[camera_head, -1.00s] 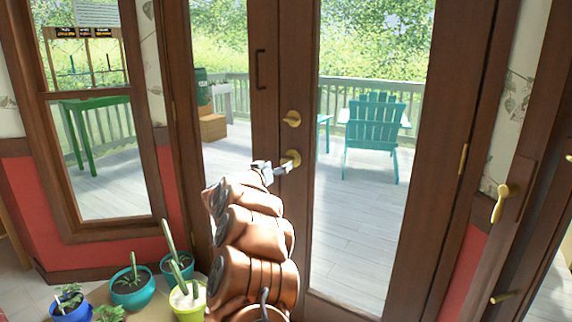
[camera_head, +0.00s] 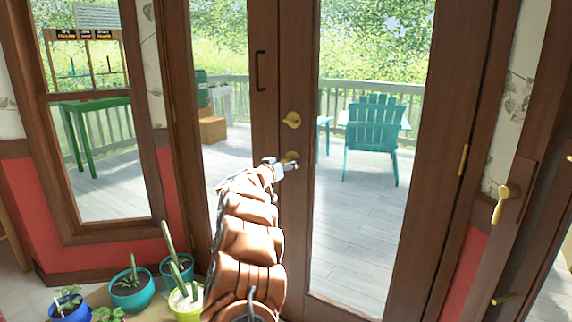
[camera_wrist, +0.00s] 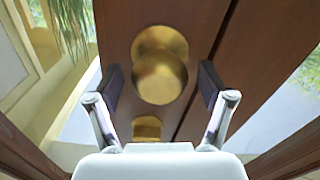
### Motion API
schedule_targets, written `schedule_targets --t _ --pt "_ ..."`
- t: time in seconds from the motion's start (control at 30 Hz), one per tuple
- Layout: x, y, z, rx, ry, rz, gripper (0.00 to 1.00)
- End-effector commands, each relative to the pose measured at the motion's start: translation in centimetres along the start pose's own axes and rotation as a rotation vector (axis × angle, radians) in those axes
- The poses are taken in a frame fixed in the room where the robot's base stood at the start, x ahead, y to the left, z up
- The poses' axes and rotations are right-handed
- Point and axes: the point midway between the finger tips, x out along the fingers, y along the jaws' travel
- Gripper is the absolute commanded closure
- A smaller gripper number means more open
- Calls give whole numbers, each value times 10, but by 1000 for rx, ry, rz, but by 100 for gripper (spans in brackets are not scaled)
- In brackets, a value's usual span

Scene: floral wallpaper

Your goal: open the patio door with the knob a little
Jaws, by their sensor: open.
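The patio door (camera_head: 293,225) is a brown wood-framed glass door that looks shut. Its round brass knob (camera_head: 291,156) is on the middle stile, below a brass deadbolt (camera_head: 292,119). My gripper (camera_head: 284,165) is at the knob and partly covers it in the head view. In the wrist view, the knob (camera_wrist: 160,78) lies between the two spread dark finger pads of my gripper (camera_wrist: 160,82). Gaps show on both sides of the knob, so the fingers are not closed on it. Another brass fitting (camera_wrist: 147,128) shows beneath the knob there.
Potted cacti, one in a lime pot (camera_head: 188,303) and one in a teal pot (camera_head: 132,293), stand at lower left near my arm. A brass lever handle (camera_head: 502,203) is on the right. Beyond the glass, a teal chair (camera_head: 374,140) stands on the deck.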

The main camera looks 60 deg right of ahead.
Motion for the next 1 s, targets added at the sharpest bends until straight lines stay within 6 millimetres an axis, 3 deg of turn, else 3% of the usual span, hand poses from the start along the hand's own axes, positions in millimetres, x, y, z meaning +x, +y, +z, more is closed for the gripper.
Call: schedule_targets --t 0.07,0.8,1.0 --pt "0 0 0 0 0 0 21" --pt "0 0 0 0 1 0 98" --pt "0 0 -1 -1 1 0 100"
